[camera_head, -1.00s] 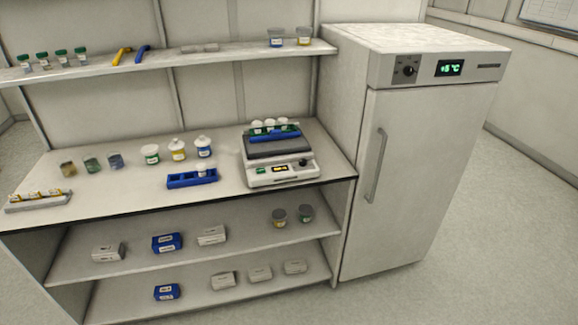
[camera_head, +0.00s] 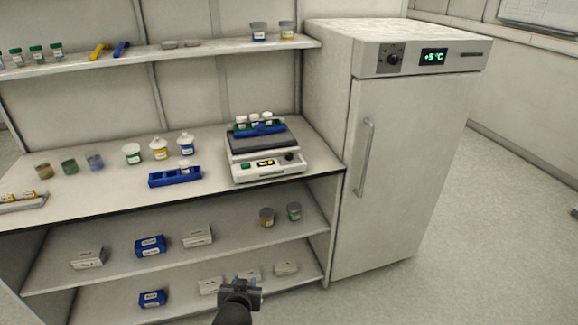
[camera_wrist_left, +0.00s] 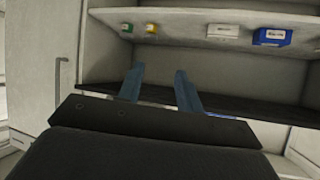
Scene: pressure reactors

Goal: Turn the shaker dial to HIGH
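The shaker (camera_head: 238,172) is a white box with a dark top plate on the worktop, left of the fridge. Its black dial (camera_head: 289,156) is at the right end of the front panel, beside an amber display (camera_head: 265,163); its setting is too small to read. A rack with white-capped vessels (camera_head: 258,128) sits on the plate. My left gripper (camera_head: 238,281) is low in front of the lower shelves, below and apart from the shaker. In the left wrist view its two blue fingers (camera_wrist_left: 158,85) stand apart with nothing between them. My right gripper is not in view.
A blue rack (camera_head: 174,178) and several jars stand left of the shaker on the worktop (camera_head: 110,194). The worktop's front edge and lower shelf (camera_head: 120,262) lie near my left gripper. The white fridge (camera_head: 402,165) stands right; floor in front of it is clear.

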